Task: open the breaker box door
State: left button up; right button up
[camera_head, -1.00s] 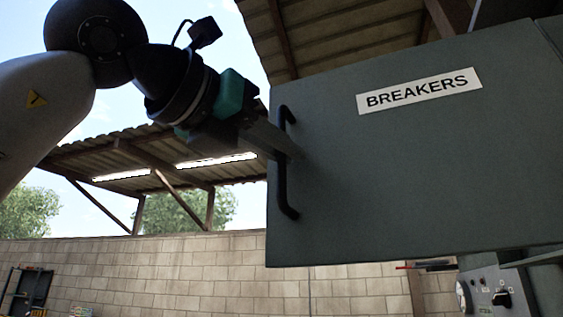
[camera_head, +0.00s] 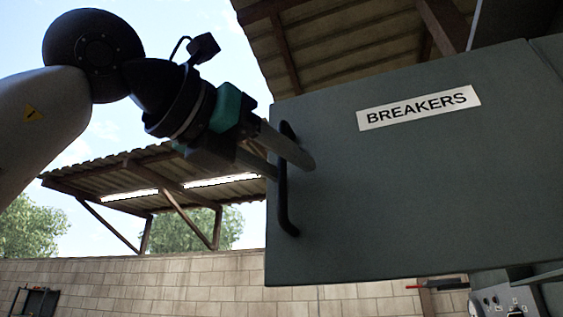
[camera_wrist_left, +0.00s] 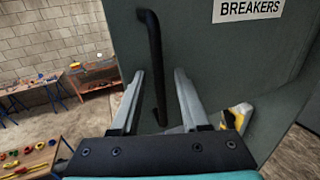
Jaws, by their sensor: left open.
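The breaker box door (camera_head: 400,200) is a large grey panel with a white BREAKERS label (camera_head: 418,107). Its black vertical bar handle (camera_head: 286,205) is near the left edge. My left gripper (camera_head: 293,171) is open at the handle's middle, one finger on each side of the bar in the picture. I cannot tell whether a finger touches the bar, or whether the door is ajar. My right gripper is not in view.
A grey panel with knobs (camera_head: 505,302) is below the door at right. A block wall (camera_head: 180,285) and an open-sided roof (camera_head: 150,180) stand behind. In the left wrist view, workbenches with tools (camera_wrist_left: 28,160) are at left.

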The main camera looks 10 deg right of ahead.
pick_arm(q)
jog(key=b+v, duration=0.1)
jog(key=v, duration=1.4)
jog(key=shift+a, duration=0.1)
